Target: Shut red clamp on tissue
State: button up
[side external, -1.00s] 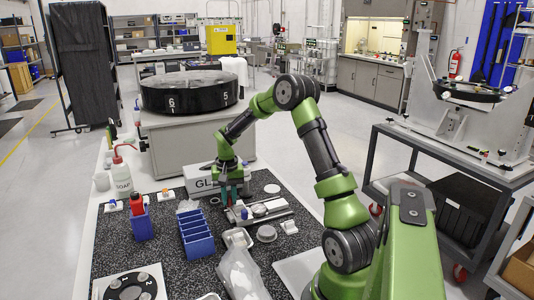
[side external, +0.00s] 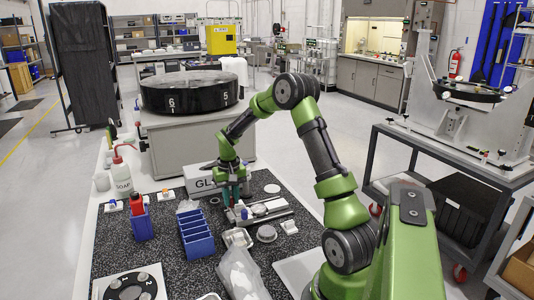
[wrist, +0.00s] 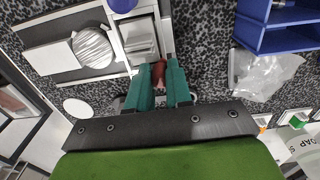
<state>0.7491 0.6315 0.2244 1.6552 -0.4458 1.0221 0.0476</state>
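The red clamp (wrist: 159,73) shows between my fingertips in the wrist view, partly hidden by them. My gripper (wrist: 159,78) has its two teal fingers close together, one on each side of the clamp, and they appear to be closed on it. A pale grey-white block, which may be the tissue (wrist: 139,40), lies just beyond the fingertips on the fixture (wrist: 50,58). A blue clamp knob (wrist: 122,4) is at its far end. In the side external view my gripper (side external: 231,196) points down at the left end of the fixture (side external: 272,209); the red clamp cannot be made out there.
A round silver disc (wrist: 92,47) sits on the fixture beside the block. Blue bins (side external: 197,239), a clear plastic bag (side external: 242,272) and a soap bottle (side external: 122,179) stand around it. A box marked GL (side external: 199,180) is close behind my gripper.

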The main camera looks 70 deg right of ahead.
aim_at(231, 198)
jog(key=o, duration=0.4)
jog(key=shift+o, duration=0.2)
notch_tip(231, 198, up, 17)
dwell(0.4)
